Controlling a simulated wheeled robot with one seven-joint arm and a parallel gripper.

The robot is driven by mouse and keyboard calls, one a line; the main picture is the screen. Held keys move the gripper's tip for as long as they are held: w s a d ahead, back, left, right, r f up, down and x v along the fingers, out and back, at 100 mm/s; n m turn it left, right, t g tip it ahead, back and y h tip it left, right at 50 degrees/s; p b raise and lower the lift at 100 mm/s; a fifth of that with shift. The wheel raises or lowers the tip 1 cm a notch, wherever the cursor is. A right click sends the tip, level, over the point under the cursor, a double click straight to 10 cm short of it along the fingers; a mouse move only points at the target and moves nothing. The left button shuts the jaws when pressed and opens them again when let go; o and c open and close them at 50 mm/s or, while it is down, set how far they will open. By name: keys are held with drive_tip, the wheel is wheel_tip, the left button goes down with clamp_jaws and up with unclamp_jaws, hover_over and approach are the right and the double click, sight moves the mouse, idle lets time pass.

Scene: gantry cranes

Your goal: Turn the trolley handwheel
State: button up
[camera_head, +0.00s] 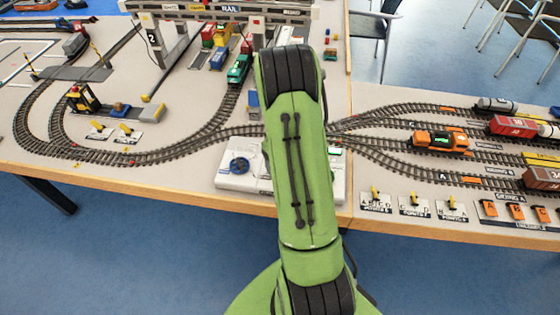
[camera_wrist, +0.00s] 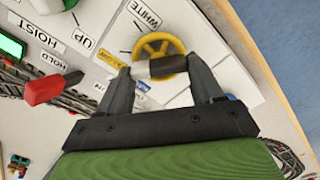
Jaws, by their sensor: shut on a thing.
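A yellow handwheel (camera_wrist: 157,44) with spokes shows in the wrist view, on a white control panel (camera_wrist: 105,14). A grey and black cylindrical grip (camera_wrist: 168,67) at the wheel's near side lies between the two fingers. My gripper (camera_wrist: 160,68) is shut on this grip. No label that I can read names the wheel as the trolley one. In the head view my green arm hides the gripper and the yellow wheel. A blue handwheel (camera_head: 238,165) shows there, left of my arm.
A red-handled lever (camera_wrist: 52,88) stands left of the gripper near the HOIST, UP and HOLD labels. Tracks run across the table (camera_head: 400,207); an orange locomotive (camera_head: 438,141) and wagons stand at right. The crane (camera_head: 225,14) stands behind. Floor is clear in front.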

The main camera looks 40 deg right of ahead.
drive_tip(key=shift+n, duration=0.3)
drive_tip(key=o, duration=1.1)
drive_tip(key=shift+c, duration=0.2)
drive_tip(key=shift+r, duration=0.1)
wheel_tip(320, 180, up, 16)
drive_tip(key=p, duration=0.3)
drive_tip(key=shift+f, duration=0.2)
